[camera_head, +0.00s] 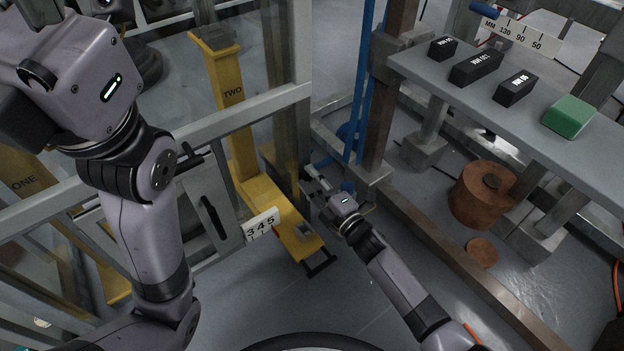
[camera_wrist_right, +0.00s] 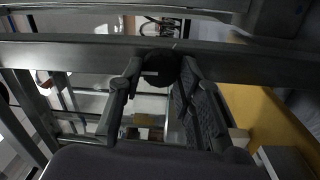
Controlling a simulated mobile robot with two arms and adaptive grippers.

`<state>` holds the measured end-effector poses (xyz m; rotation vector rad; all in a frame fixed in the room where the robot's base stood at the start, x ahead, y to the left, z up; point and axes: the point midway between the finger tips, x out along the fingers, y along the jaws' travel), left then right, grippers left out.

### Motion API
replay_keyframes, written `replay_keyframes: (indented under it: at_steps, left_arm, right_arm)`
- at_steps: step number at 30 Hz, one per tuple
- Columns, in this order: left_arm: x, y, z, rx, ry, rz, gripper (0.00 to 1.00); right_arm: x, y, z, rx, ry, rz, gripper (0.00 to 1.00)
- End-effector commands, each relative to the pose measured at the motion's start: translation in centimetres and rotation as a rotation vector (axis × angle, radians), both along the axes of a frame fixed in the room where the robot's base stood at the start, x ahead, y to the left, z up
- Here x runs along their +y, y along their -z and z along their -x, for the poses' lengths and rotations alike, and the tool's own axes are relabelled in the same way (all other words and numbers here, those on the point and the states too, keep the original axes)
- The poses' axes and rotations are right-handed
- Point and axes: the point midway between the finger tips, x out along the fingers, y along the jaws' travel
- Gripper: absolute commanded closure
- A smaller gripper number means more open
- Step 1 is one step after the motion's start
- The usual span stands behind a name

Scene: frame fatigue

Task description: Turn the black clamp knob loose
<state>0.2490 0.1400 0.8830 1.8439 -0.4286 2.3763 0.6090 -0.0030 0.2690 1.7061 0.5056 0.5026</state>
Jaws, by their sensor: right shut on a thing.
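The black clamp knob (camera_wrist_right: 162,68) is round and dark and shows in the right wrist view between my fingertips, in front of a grey metal bar. My right gripper (camera_wrist_right: 160,85) has one finger on each side of it and is shut on it. In the head view my right gripper (camera_head: 316,188) is low in the middle, beside a grey post at the frame's corner. The knob cannot be made out there; the gripper covers that spot. My left arm fills the left of the head view, and its gripper is out of the picture.
A yellow stand marked TWO (camera_head: 232,95) is left of my right gripper, with a 345 plate (camera_head: 262,224) near its base. A grey shelf (camera_head: 480,95) holding black blocks and a green block (camera_head: 568,116) is at right. A rusty cylinder (camera_head: 480,195) stands below it.

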Motion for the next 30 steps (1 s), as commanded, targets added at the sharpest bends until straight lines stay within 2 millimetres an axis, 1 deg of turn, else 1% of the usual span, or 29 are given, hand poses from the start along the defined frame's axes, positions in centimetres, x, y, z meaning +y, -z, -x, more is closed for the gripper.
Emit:
replay_keyframes:
  at_steps: [4, 5, 13, 23, 26, 30]
  left_arm:
    - [0.0, -0.1, 0.1, -0.004, -0.001, 0.000, 0.48]
    - [0.0, -0.1, 0.1, -0.005, -0.001, 0.000, 0.48]
    - [0.0, -0.1, 0.1, -0.006, 0.000, 0.000, 0.48]
    - [0.0, 0.1, -0.1, 0.004, -0.004, -0.003, 0.48]
    - [0.0, 0.1, -0.1, 0.002, -0.003, -0.002, 0.48]
    - [0.0, 0.0, 0.0, 0.000, -0.003, -0.002, 0.48]
  right_arm:
    - [0.1, 0.2, 0.1, 0.002, -0.002, 0.004, 0.96]
    - [0.1, 0.2, 0.1, 0.002, -0.002, 0.004, 0.67]
    - [0.0, 0.1, 0.1, 0.001, 0.000, 0.002, 0.49]
    - [-0.1, 0.1, 0.1, 0.000, 0.000, 0.001, 0.48]
    - [-0.6, 0.2, 0.8, 0.001, 0.001, 0.003, 0.48]
    - [-2.0, 0.4, 2.8, 0.003, 0.000, 0.003, 0.48]
